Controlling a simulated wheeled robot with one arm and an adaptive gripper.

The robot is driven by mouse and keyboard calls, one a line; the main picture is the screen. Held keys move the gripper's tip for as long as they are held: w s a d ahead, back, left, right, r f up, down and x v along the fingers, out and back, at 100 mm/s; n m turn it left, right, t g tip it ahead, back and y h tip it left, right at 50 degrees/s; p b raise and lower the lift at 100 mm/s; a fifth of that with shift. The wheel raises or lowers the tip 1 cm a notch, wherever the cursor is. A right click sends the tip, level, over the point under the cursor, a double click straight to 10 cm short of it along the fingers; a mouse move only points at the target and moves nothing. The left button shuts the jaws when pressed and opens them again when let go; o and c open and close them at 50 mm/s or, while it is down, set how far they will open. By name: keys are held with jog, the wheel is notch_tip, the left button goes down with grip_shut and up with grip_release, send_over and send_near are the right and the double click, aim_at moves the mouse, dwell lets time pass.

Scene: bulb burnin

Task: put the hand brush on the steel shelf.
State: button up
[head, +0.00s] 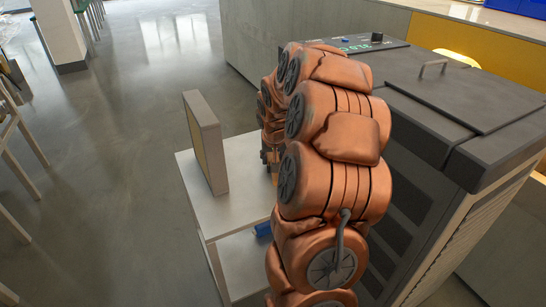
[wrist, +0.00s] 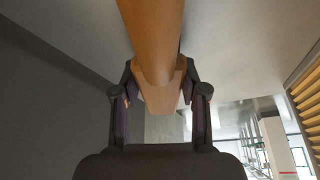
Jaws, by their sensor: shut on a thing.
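The hand brush (wrist: 152,35) shows in the wrist view as a long orange-brown wooden piece with a paler block at its near end. My gripper (wrist: 160,88) is shut on that pale part, a dark finger on each side. The brush's far end is cut off by the top of the picture. In the head view a light grey stand with an upper and a lower level, seemingly the steel shelf (head: 233,207), stands left of my copper arm. My gripper is mostly hidden there behind the arm, at the upper level's right side; I cannot tell whether the brush touches the shelf.
A thin upright panel (head: 206,143) stands on the upper level's left part. A blue item (head: 262,229) lies on the lower level, partly hidden. A large dark cabinet (head: 440,105) with a lid and handle stands close on the right. The floor (head: 110,150) to the left is open.

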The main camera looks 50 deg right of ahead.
jog(key=shift+f, duration=0.1)
jog(key=o, duration=1.2)
